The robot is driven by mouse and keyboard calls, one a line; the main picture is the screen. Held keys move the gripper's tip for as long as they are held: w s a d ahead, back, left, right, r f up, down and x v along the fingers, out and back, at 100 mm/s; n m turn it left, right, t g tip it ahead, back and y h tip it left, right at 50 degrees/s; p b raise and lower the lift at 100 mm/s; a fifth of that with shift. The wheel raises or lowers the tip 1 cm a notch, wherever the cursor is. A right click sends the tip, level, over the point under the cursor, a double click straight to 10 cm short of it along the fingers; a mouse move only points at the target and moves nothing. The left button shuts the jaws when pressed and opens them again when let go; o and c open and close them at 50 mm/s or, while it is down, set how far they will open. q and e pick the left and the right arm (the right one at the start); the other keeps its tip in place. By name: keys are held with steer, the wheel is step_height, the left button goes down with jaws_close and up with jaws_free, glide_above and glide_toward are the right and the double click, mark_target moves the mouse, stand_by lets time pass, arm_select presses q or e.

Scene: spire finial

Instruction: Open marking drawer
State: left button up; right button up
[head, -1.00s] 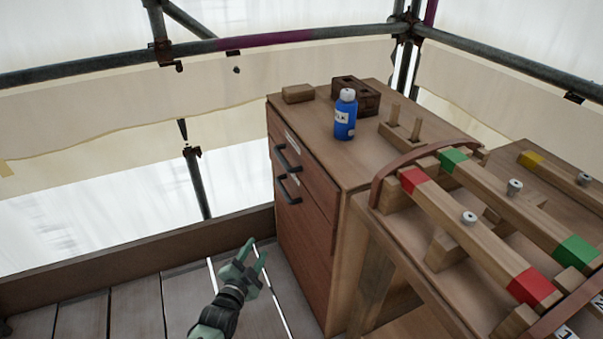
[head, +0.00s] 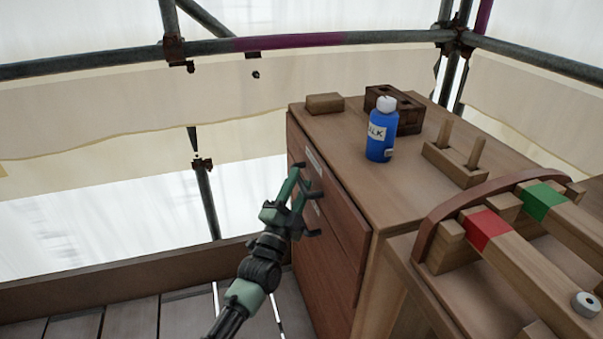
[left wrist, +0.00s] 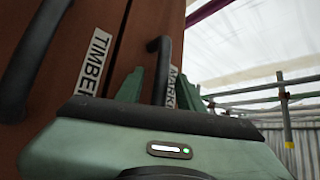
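The brown cabinet (head: 415,130) has stacked drawers on its left face. The marking drawer (head: 338,198) is the upper one and looks shut. Its black bar handle (left wrist: 162,62) is between my fingers in the left wrist view, beside a partly hidden label starting "MARKI" (left wrist: 174,88). My left gripper (head: 300,177) is at the drawer front, fingers apart and straddling the handle; I cannot tell whether they touch it. The left gripper also shows in the wrist view (left wrist: 163,85). The lower drawer has a "TIMBER" label (left wrist: 95,62) and its own handle (left wrist: 35,60). My right gripper is out of view.
On the cabinet top are a blue chalk bottle (head: 381,132), a wooden block (head: 325,103), a dark slotted block (head: 405,108) and a pegged holder (head: 455,160). A bench with colour-banded beams (head: 490,230) stands at the right. Plank floor (head: 130,318) lies left.

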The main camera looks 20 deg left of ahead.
arm_select(q)
steer(key=shift+w+r, duration=0.15)
steer(key=shift+w, duration=0.15)
steer(key=shift+d, duration=0.1)
steer(key=shift+s, duration=0.1)
jaws_close()
stand_by(1.1)
